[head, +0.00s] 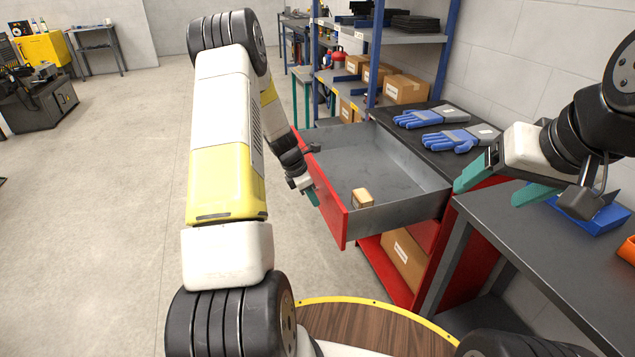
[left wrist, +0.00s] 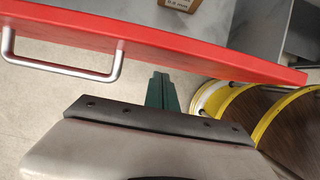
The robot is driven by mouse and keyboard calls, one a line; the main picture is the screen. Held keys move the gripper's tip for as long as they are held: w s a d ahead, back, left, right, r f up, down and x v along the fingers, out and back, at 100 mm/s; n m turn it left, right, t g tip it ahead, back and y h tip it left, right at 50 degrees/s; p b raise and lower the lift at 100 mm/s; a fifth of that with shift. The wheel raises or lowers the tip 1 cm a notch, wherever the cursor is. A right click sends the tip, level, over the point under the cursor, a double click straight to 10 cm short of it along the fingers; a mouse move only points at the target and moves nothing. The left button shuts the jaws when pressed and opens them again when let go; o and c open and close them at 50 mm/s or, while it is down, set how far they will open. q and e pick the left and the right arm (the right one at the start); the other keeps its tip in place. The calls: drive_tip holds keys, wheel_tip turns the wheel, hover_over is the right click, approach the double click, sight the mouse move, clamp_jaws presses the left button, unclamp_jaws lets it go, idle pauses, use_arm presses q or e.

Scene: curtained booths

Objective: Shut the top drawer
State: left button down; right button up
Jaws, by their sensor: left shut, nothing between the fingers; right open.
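The top drawer (head: 395,216) is pulled well out of the red cabinet, with grey walls and a red front panel (head: 329,197). A small cardboard box (head: 362,198) lies inside it. My left gripper (head: 313,198) is shut and empty, in front of the red panel. In the left wrist view its green fingers (left wrist: 161,92) point at the red front (left wrist: 150,45), to the right of the metal handle (left wrist: 62,60) and not around it. Whether the fingertips touch the panel I cannot tell. My right gripper (head: 500,190) is open and empty above the grey table at the right.
Blue gloves (head: 450,138) lie on the dark cabinet top. A cardboard box (head: 405,258) sits in the lower part of the cabinet. The grey table (head: 545,255) with a blue bin (head: 597,219) stands at the right.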

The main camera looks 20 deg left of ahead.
use_arm(q)
drive_tip(key=shift+w+d, duration=0.35)
drive_tip(key=shift+d, duration=0.15)
